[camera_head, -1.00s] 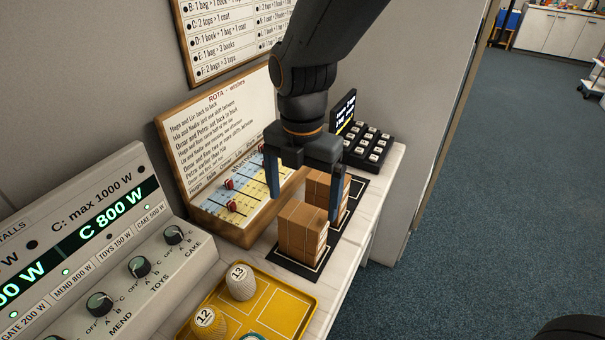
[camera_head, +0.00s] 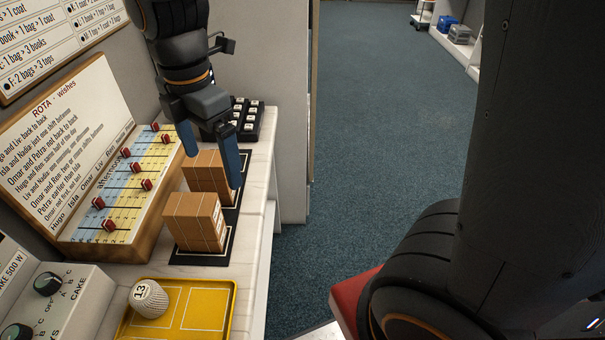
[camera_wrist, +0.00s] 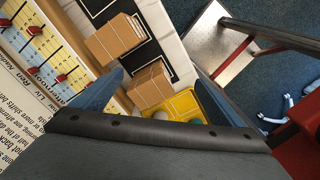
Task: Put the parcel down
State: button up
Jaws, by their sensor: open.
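Two brown cardboard parcels stand upright on a long black mat (camera_head: 220,230) with white outlines, on the counter. The nearer parcel (camera_head: 195,221) is close to the yellow tray; the farther parcel (camera_head: 207,172) stands just behind it. My gripper (camera_head: 214,168) is open, its blue fingers pointing down near the farther parcel and partly covering it in the head view. The wrist view shows both parcels, one at the upper left (camera_wrist: 117,38) and one near the middle (camera_wrist: 150,86), with nothing held between the fingers. The exact height of the fingertips above the parcels is hard to tell.
A yellow tray (camera_head: 222,291) with a white ball marked 13 (camera_head: 149,298) is in front. A sloped rota board (camera_head: 75,165) with red sliders stands close on the left. A black keypad (camera_head: 246,119) is behind the parcels. Blue floor (camera_head: 390,110) is open on the right.

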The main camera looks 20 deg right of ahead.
jog(key=s+d+f+m, duration=0.2)
jog(key=d+f+m, duration=0.2)
jog(key=d+m, duration=0.5)
jog(key=s+d+f+m, duration=0.2)
jog(key=d+f+m, duration=0.2)
jog(key=d+m, duration=0.4)
jog(key=m, duration=0.6)
jog(key=shift+d+f+m+t, duration=0.15)
jog(key=shift+d+m+t, duration=0.15)
jog(key=shift+d+t, duration=0.1)
